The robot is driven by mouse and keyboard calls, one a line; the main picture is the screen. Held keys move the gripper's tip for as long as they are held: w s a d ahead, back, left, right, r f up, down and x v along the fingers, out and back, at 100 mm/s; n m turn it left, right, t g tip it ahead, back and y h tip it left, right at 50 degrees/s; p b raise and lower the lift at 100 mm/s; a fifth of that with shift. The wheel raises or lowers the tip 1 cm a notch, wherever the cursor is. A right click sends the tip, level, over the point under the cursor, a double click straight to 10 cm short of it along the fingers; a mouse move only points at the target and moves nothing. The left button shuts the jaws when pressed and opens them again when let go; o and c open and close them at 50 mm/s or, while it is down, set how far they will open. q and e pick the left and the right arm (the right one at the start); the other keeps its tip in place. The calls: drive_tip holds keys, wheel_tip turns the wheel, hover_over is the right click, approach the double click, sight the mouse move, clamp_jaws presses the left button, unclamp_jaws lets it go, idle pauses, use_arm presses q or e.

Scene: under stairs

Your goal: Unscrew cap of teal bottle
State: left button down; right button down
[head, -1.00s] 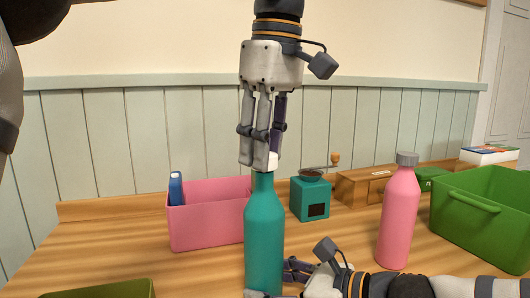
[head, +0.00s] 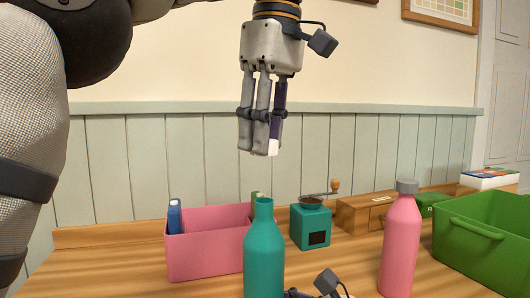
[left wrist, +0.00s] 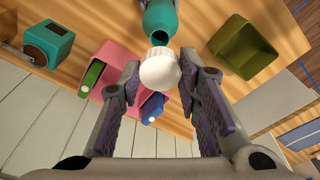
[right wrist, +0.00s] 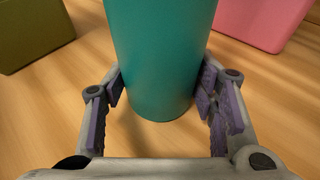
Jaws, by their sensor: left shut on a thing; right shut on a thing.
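The teal bottle (head: 264,255) stands upright on the wooden table, its neck bare and uncapped. The white cap (left wrist: 160,70) is between the fingers of my left gripper (head: 260,148), which is shut on it and hangs well above the bottle's neck. A bit of the cap (head: 274,147) shows at the fingertips in the head view. The bottle's top also shows beyond the cap in the left wrist view (left wrist: 158,22). My right gripper (right wrist: 160,105) is shut around the bottle's lower body, which rests on the table; it is mostly cut off in the head view.
A pink bin (head: 205,258) with blue and green items stands behind the bottle at the left. A teal grinder (head: 310,228) and a wooden box (head: 362,214) are behind at the right. A pink bottle (head: 400,245) and green crate (head: 485,255) stand right. An olive bin (left wrist: 243,50) is nearby.

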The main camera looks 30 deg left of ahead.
drive_tip(key=shift+f, duration=0.45)
drive_tip(key=c, duration=0.6)
unclamp_jaws()
drive_tip(key=shift+w+r, duration=0.1)
drive_tip(key=shift+r, duration=0.05)
drive_tip(key=shift+r, duration=0.15)
drive_tip(key=v, duration=1.2)
